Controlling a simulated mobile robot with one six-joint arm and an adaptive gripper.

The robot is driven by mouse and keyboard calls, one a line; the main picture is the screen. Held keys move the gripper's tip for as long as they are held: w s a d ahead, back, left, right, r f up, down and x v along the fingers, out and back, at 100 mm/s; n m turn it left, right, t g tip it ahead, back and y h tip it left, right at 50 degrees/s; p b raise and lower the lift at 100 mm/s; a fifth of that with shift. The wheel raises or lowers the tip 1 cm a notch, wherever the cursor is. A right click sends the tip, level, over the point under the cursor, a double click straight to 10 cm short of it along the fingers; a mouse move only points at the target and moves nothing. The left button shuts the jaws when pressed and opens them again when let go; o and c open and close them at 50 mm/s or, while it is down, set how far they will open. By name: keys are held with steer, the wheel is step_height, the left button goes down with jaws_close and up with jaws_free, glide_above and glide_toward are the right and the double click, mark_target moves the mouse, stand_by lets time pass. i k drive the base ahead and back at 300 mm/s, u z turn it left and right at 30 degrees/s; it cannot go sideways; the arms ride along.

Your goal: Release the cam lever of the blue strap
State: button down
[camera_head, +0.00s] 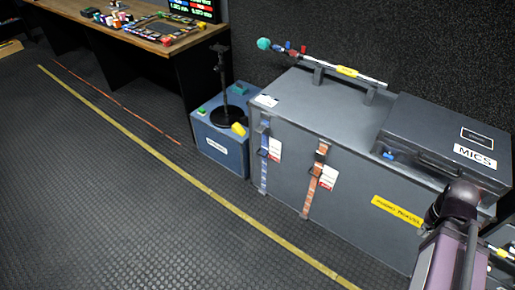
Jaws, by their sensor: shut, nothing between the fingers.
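The blue strap (264,172) runs down the front of a large grey case (350,195), near its left end. A dark cam buckle (263,153) sits on the strap, with a white and red tag (275,149) beside it. The buckle is too small to tell how its lever stands. Part of my arm shows at the lower right, well to the right of the blue strap. My gripper is not in view.
An orange strap (312,184) with its own buckle and tag is right of the blue one. A MICS case (440,135) and a rod with coloured ends (345,70) lie on top. A blue-grey box (215,147) stands left. The floor (130,200) in front is clear.

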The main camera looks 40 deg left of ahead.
mark_target(262, 129)
steer(key=u, duration=1.25)
steer(key=k, duration=0.95)
steer(key=i, duration=0.9)
steer(key=u, duration=0.05)
